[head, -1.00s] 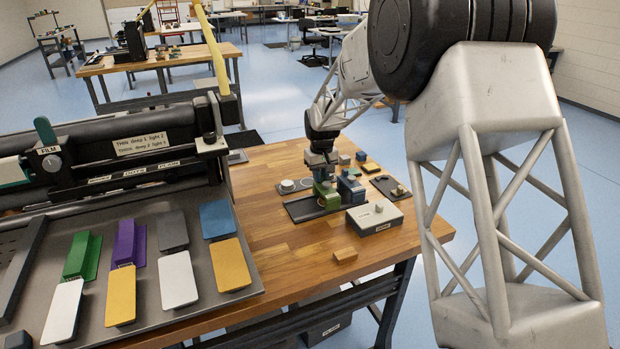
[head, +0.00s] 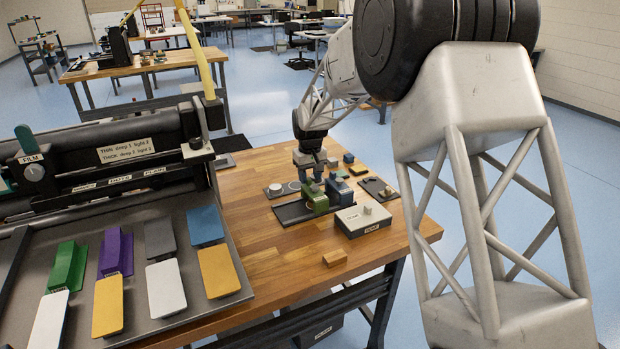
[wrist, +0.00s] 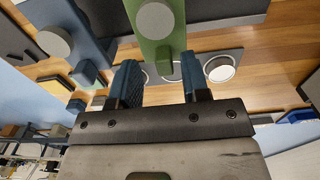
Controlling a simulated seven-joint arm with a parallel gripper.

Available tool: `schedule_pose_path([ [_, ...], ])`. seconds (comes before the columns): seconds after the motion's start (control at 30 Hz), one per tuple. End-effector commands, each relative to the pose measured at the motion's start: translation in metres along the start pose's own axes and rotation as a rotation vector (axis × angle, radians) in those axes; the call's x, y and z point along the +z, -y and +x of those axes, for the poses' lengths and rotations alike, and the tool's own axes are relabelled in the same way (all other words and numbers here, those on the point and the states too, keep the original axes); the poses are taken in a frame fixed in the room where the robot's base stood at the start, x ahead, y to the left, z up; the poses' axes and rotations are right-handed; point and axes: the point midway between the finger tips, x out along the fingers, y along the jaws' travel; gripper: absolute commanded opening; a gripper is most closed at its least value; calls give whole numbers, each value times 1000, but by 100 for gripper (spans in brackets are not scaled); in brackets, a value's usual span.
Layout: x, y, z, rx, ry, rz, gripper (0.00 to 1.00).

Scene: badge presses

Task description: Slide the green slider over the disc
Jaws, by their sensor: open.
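The green slider (head: 316,199) stands on a dark track (head: 290,213) on the wooden bench, beside a blue block (head: 338,192). In the wrist view the slider (wrist: 150,40) is a green bar with a grey round knob. My gripper (head: 312,172) is open above and at the far end of the slider. In the wrist view its two blue fingers (wrist: 155,66) are apart, with the slider's end near the gap; I cannot tell if they touch it. A pale round disc (head: 292,186) lies on a grey plate beyond the track; a ringed disc (wrist: 220,68) shows right of the fingers.
A grey box with a knob (head: 362,219) stands right of the track, and a dark plate (head: 377,188) lies behind it. A small wooden block (head: 335,258) lies in front. A large press (head: 105,160) and coloured blocks fill the left.

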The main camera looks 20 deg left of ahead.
Motion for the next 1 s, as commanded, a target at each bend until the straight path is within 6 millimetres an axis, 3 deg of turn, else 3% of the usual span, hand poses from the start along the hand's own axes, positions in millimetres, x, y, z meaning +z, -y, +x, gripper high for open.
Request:
schedule_pose_path([
  [0.5, 0, -1, -60, 1, -2, 0, 43],
  [1.0, 0, -1, -68, 0, 0, 1, 43],
])
